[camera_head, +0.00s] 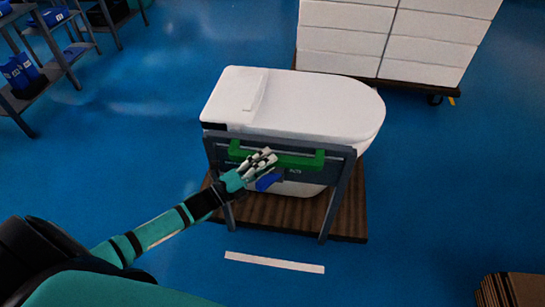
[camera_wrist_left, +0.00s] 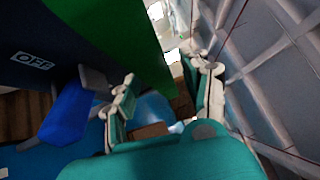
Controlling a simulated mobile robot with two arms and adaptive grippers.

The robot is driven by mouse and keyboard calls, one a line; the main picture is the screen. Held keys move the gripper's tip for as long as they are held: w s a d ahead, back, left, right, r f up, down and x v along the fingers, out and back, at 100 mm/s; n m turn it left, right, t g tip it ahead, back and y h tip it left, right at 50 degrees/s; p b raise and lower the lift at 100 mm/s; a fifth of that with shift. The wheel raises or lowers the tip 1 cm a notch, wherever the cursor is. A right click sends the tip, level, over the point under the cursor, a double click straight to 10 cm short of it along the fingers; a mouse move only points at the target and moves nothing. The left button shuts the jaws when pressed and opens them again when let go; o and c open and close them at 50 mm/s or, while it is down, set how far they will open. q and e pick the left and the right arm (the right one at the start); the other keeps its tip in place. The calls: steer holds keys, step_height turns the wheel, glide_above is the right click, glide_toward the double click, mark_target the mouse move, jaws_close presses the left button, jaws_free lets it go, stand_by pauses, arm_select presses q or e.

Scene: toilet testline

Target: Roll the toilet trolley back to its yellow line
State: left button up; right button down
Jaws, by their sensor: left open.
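The toilet trolley has a dark grey frame (camera_head: 340,200) with a green handle bar (camera_head: 305,160), on a brown wooden base (camera_head: 352,215). A white toilet (camera_head: 320,100) sits on it. My left gripper (camera_head: 265,163) is open in front of the handle's left-middle part, and contact cannot be told. A blue lever (camera_head: 268,181) is just below the fingers. In the left wrist view the green handle (camera_wrist_left: 125,35) is beside my open fingers (camera_wrist_left: 167,85); the blue lever (camera_wrist_left: 66,125) and a dark panel marked OFF (camera_wrist_left: 33,61) are left. My right gripper is out of view.
A pale, whitish line (camera_head: 275,262) lies on the blue floor in front of the trolley. White stacked boxes (camera_head: 430,50) on a wheeled platform stand behind. Grey shelves (camera_head: 62,62) with blue bins are at the left, brown cardboard (camera_head: 515,289) at bottom right.

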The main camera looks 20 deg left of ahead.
mark_target(288, 143)
arm_select(q)
steer(key=shift+x, duration=1.2)
steer(key=shift+s, duration=0.1)
jaws_close()
